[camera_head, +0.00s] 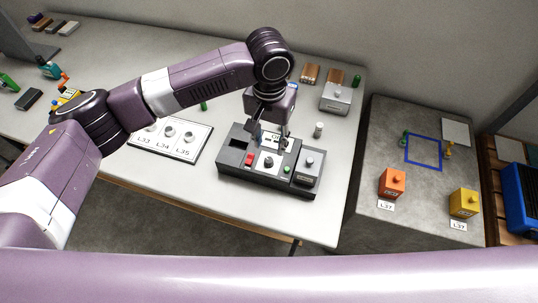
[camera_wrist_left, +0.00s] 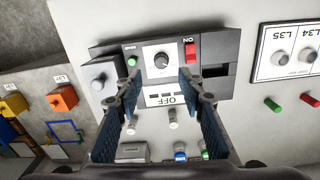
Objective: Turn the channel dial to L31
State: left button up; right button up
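A dark control box (camera_head: 230,165) stands on the white table. Its channel dial (camera_head: 268,161) is a round knob on a white plate; the dial also shows in the left wrist view (camera_wrist_left: 162,61), but I cannot read its setting. A red switch (camera_head: 249,158) and a green button (camera_head: 287,168) flank the dial. A grey block with a knob (camera_head: 308,165) sits in the box's right end. My left gripper (camera_head: 270,136) is above the box's far side, fingers pointing down. In the left wrist view its fingers (camera_wrist_left: 162,85) are apart and empty, with the dial between and beyond them. My right gripper is not visible.
A white panel labelled L33, L34, L35 (camera_head: 185,148) lies left of the box. A small white cylinder (camera_head: 319,129) and a grey box (camera_head: 336,98) stand behind. Orange (camera_head: 392,182) and yellow (camera_head: 464,203) blocks stand on the grey table to the right. The table's front edge is near.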

aim_at(269, 159)
pick_arm(q)
notch_tip(269, 159, down, 8)
jog(key=shift+a+r+p, duration=0.15)
jog(key=shift+r+p, duration=0.1)
jog(key=shift+p, duration=0.25)
jog(key=shift+c, duration=0.2)
grip_shut()
